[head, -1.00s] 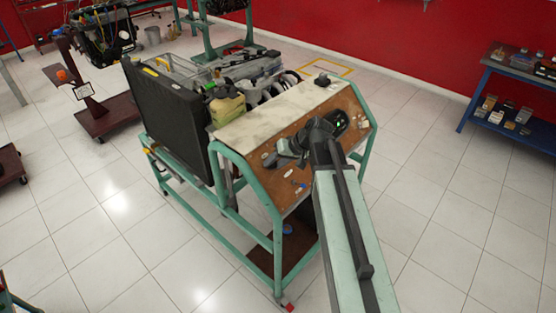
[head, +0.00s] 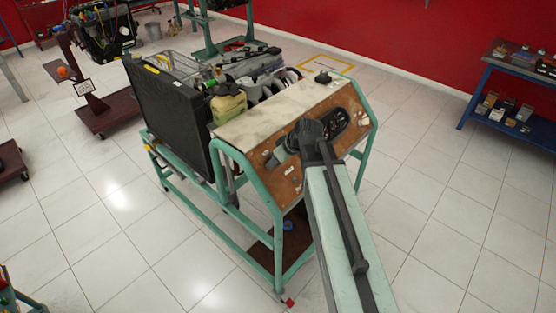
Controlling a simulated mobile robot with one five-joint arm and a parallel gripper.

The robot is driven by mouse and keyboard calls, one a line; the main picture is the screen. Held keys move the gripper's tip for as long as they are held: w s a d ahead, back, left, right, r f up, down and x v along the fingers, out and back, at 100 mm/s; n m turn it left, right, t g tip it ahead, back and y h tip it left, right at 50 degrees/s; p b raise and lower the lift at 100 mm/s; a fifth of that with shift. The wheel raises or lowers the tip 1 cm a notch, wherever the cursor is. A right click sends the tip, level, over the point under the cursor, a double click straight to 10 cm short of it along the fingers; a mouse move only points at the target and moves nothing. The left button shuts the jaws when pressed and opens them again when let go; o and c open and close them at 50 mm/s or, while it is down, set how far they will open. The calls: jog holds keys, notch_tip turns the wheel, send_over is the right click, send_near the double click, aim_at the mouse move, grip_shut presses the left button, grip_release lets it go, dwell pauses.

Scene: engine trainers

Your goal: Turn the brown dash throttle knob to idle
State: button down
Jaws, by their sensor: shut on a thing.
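The dash panel (head: 290,186) is a sloped brown board on the front of a green-framed engine trainer. My gripper (head: 271,161) is at the left part of this panel, its jaws pointing left and down against the board. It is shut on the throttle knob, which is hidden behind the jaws. The knob's angle cannot be told. My wrist and forearm cover the middle of the panel.
A black round gauge cluster (head: 338,122) sits on the panel's right part. A pale top plate (head: 270,112) with a black knob (head: 323,78) lies above it. A black radiator (head: 172,115) stands at left. A blue shelf (head: 508,105) is far right.

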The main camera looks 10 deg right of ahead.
dwell(0.5)
jog(key=c, duration=0.9)
grip_release()
jog(key=shift+w, duration=0.1)
jog(key=shift+r, duration=0.1)
jog(key=p+v, duration=0.6)
jog(key=v, duration=0.1)
jog(key=shift+r+p, duration=0.3)
jog(key=shift+p, duration=0.05)
